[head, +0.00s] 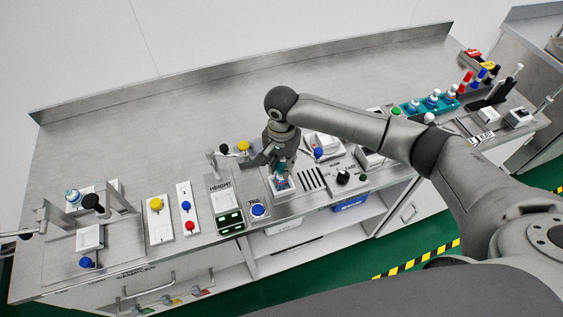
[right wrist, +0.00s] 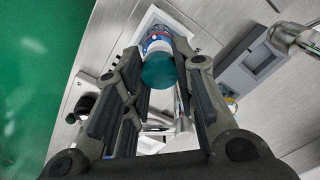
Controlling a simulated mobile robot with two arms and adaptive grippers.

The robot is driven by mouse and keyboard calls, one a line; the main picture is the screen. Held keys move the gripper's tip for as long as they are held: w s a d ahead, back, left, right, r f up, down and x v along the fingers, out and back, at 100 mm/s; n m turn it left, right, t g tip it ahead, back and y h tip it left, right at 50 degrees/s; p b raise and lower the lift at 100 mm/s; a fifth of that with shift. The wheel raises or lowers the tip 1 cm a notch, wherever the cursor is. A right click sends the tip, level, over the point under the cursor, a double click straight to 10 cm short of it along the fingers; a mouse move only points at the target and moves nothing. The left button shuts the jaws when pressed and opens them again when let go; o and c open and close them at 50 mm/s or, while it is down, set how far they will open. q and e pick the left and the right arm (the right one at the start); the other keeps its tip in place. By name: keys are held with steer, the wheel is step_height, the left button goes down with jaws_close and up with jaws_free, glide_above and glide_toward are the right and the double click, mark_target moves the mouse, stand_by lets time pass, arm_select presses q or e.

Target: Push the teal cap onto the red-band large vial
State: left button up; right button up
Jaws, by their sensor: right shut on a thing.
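My right gripper (head: 279,168) is shut on the teal cap (right wrist: 158,72) above a small white station on the bench. In the right wrist view the cap sits between the fingertips. The red-band large vial (right wrist: 155,40), a clear vial with a blue and red band, is directly beyond the cap and lined up with it. It stands at a white square holder (right wrist: 150,17). I cannot tell whether the cap is seated or only resting on the vial. My left gripper is not in view.
A teal rack (head: 412,109) with several vials stands at the right. The HEIGHT panel (head: 222,203) and a blue-button box (head: 258,211) stand left of my gripper. A black-knob box (head: 346,182) is to its right. The bench behind (head: 170,130) is clear.

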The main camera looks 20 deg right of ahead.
steer(key=shift+s+f, duration=0.1)
steer(key=shift+f, duration=0.45)
steer(key=shift+c, duration=0.2)
stand_by(0.5)
steer(key=shift+f, duration=0.1)
stand_by(0.3)
steer(key=o, duration=0.8)
